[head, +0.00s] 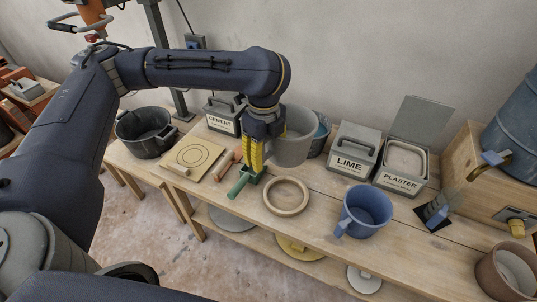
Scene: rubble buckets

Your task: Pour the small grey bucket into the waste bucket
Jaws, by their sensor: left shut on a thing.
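My left gripper (254,163), with yellow fingers pointing down, is shut at the left side of the small grey bucket (294,147). The fingers hide the spot where they hold it. The bucket looks upright, and its contents do not show. I cannot tell its exact height over the table. A black bucket (146,143), which looks like the waste bucket, stands at the left end of the table, left of my gripper. My right gripper is not in view.
A board (192,166), a green-handled tool (240,187) and a wooden ring (287,196) lie on the table (315,222). A blue jug (366,210) stands right. Behind are cement (221,121), lime (350,165) and plaster (399,182) boxes and a blue-grey bucket (321,135).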

